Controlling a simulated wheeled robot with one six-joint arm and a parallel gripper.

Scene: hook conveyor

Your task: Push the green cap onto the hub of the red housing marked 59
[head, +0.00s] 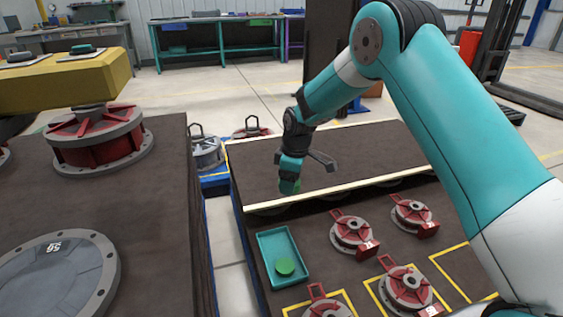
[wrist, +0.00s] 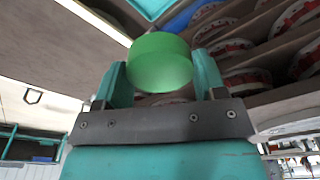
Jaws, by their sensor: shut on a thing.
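My gripper (head: 290,178) hangs over the dark bench, above the pale strip, and is shut on a green cap (head: 291,188). In the wrist view the round cap (wrist: 160,62) sits between the two teal fingers. Red housings with grey hubs stand on the front of the bench: one in the middle (head: 353,232), one at right (head: 412,212), one in front (head: 406,287) and one cut off by the lower edge (head: 326,307). They have small red tags whose numbers are too small to read. The cap is apart from all of them.
A teal tray (head: 268,238) holds another green cap (head: 285,267). Yellow outlines mark the bench; one at right (head: 450,262) is empty. At left, a large red housing (head: 100,140) stands under a yellow beam (head: 70,82), behind a grey disc (head: 60,280) with a small number label.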

